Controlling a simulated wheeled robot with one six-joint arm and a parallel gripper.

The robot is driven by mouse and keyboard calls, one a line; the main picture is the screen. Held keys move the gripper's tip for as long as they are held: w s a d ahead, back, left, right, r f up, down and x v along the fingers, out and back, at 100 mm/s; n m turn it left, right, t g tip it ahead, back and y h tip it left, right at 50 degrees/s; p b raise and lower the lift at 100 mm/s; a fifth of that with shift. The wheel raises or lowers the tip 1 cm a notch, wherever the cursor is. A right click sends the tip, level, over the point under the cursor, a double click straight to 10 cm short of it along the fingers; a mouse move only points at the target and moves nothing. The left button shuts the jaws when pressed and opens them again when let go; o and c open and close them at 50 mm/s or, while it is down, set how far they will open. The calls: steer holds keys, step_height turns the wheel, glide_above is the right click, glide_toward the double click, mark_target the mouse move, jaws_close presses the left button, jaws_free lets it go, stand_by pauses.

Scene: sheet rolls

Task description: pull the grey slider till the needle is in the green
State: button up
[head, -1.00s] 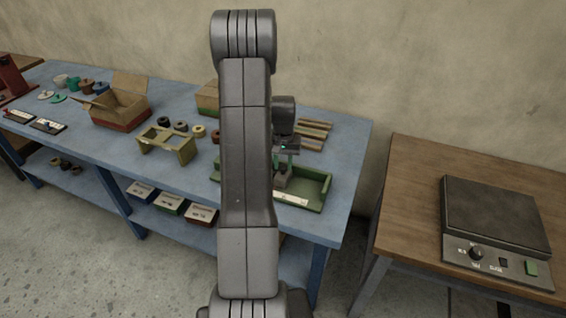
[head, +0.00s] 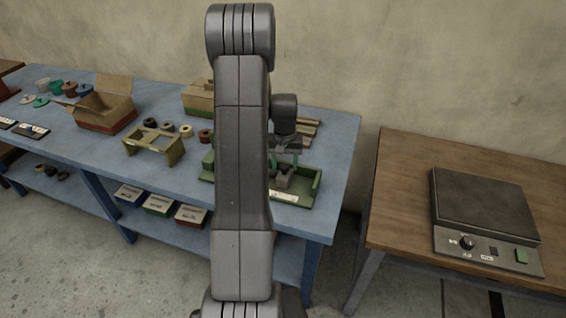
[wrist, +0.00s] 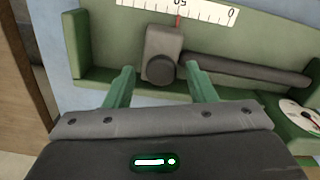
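The grey slider (wrist: 162,44), a block with a round knob, sits on a dark rod in a green tray (wrist: 105,30) in the wrist view. A thin red pointer rises from it to a white scale (wrist: 205,10). My gripper (wrist: 158,71) is open, its green fingers on either side of the knob's near end, with gaps showing. A round white dial (wrist: 298,115) is cut off at the right; I cannot tell what its needle reads. In the head view my gripper (head: 285,150) is over the green tray (head: 310,190), and my arm hides part of it.
The blue bench (head: 110,150) holds a yellow-brown stand (head: 155,145), spools and an open carton (head: 105,105) to the left. Brown strips (head: 305,130) lie behind the tray. A wooden table (head: 400,160) with a dark plate device (head: 485,205) stands right, past a gap.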

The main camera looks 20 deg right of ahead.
mark_target(285, 166)
step_height(285, 166, up, 14)
steer(key=b, duration=0.2)
stand_by(0.5)
steer(key=shift+f, duration=0.2)
step_height(285, 166, down, 14)
steer(key=shift+r+p, duration=0.15)
steer(key=shift+p, duration=0.85)
steer(key=shift+w+a, duration=0.15)
steer(key=shift+a, duration=0.1)
